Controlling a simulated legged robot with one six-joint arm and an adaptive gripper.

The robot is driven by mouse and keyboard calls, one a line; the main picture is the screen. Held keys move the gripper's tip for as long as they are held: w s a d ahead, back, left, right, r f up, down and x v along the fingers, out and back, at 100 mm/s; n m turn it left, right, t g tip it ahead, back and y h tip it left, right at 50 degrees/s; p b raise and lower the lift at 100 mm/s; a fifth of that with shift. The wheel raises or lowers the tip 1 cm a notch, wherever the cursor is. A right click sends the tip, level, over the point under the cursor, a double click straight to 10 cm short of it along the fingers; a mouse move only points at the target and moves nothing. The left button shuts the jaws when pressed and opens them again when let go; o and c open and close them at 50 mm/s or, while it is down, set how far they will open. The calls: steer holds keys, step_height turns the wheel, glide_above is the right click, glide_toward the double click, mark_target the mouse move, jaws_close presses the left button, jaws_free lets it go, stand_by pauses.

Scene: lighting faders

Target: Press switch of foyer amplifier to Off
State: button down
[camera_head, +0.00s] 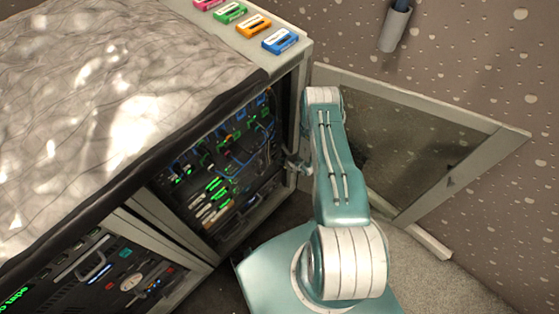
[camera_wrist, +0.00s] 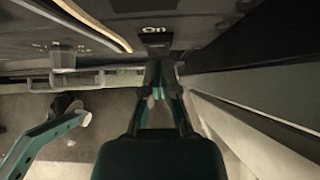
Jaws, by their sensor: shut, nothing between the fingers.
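In the wrist view, a white "On" label (camera_wrist: 154,29) shows on a dark panel just beyond my fingertips. A small lighter patch sits right below the label. I cannot tell whether it is part of the switch. My gripper (camera_wrist: 161,66) is shut and empty, with its fingertips close to the label. Contact with the panel cannot be made out. No "Off" label and no foyer name are readable. In the head view, my arm reaches toward the open rack (camera_head: 222,165) full of lit green and blue gear.
An open door with a mesh panel (camera_head: 415,140) stands right of my arm. Coloured cassettes (camera_head: 280,41) lie on the cabinet top beside a crumpled grey cover (camera_head: 110,90). A second rack unit (camera_head: 125,275) with a handle is at lower left. A grey cylinder (camera_head: 395,28) is on the speckled wall.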

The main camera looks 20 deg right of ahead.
steer(key=shift+w, duration=0.15)
steer(key=shift+w+a+f+t+y, duration=0.15)
steer(key=shift+w+f+t+y, duration=0.2)
steer(key=shift+t, duration=0.45)
steer(key=shift+w+r, duration=0.15)
